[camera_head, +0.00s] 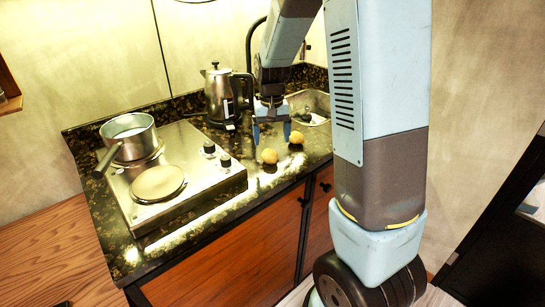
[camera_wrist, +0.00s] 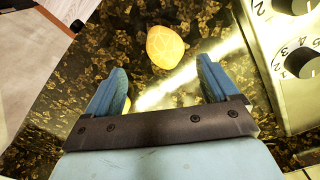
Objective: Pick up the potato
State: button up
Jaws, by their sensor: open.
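Two small yellowish, rounded things lie on the dark speckled counter, and I cannot tell for sure which is the potato. The nearer one (camera_head: 269,156) lies near the counter's front edge; in the wrist view this yellow lump (camera_wrist: 165,47) is faceted, beyond and between my fingertips. The other one (camera_head: 296,137) lies farther back to the right; in the wrist view it is mostly hidden behind the left finger. My gripper (camera_head: 272,132) points down above the counter, open and empty, behind the nearer lump. Its two blue fingers (camera_wrist: 160,85) are spread apart in the wrist view.
A steel hotplate (camera_head: 200,184) with knobs stands on the left, with a pot (camera_head: 129,134) on its back burner. A kettle (camera_head: 220,95) stands behind my gripper. A sink (camera_head: 318,101) is at the back right. The counter's front edge is close to the nearer lump.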

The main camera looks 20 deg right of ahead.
aim_at(270, 152)
jog(key=shift+s+a+f, duration=0.1)
jog(key=shift+a+f, duration=0.05)
jog(key=shift+f, duration=0.9)
jog(key=shift+s+a+f, duration=0.1)
jog(key=shift+f, duration=0.9)
jog(key=shift+s+a+f, duration=0.1)
jog(key=shift+a+f, duration=0.05)
jog(key=shift+f, duration=0.9)
jog(key=c, duration=1.2)
